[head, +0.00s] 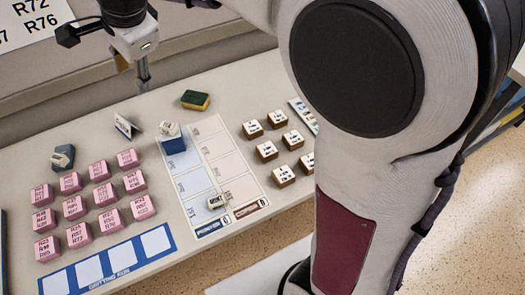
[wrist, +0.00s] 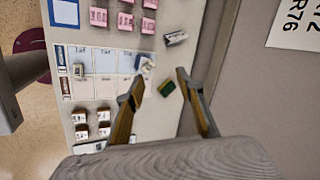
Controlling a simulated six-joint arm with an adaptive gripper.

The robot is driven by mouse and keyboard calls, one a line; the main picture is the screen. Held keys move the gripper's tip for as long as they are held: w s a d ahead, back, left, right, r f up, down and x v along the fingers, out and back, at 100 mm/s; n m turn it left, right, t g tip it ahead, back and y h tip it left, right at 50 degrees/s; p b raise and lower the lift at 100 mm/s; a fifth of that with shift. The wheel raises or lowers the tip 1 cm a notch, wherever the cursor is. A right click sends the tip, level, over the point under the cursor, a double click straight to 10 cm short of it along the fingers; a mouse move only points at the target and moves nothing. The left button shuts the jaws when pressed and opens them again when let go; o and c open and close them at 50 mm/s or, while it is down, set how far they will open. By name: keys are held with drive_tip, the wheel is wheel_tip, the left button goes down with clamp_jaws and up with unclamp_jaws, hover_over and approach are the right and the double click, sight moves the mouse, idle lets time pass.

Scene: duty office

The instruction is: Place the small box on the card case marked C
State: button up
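My gripper (wrist: 158,82) is open and empty in the wrist view, its two fingers apart above the table. In the head view only part of my gripper (head: 143,82) shows, at the upper left behind the folded card. Another small white item (head: 169,129) sits on a blue block (head: 174,146) at the sheet's far left. I cannot read a C on anything, so I cannot tell which is the card case.
Several pink labelled blocks (head: 104,197) stand at the left, several white-and-brown blocks (head: 267,151) right of the sheet (head: 232,160). A green-yellow sponge (head: 195,100), a folded card (head: 125,127) and a dark blue-grey item (head: 63,157) lie farther back. The back strip of table is mostly clear.

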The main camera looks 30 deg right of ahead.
drive_tip(key=s+d+f+n, duration=0.1)
drive_tip(key=s+d+n, duration=0.3)
drive_tip(key=s, duration=0.4)
drive_tip(key=s+d+f+n+h, duration=0.1)
drive_tip(key=s+d+f+n, duration=0.1)
drive_tip(key=s+d+n, duration=0.3)
drive_tip(key=s+d+f+n+t, duration=0.1)
drive_tip(key=s+d+n, duration=0.3)
drive_tip(key=s, duration=0.9)
drive_tip(key=d+f, duration=0.1)
drive_tip(key=d, duration=0.1)
drive_tip(key=shift+s+d+n+h, duration=0.25)
drive_tip(key=shift+d+n+h, duration=0.05)
drive_tip(key=shift+d+h, duration=0.1)
drive_tip(key=shift+f, duration=0.1)
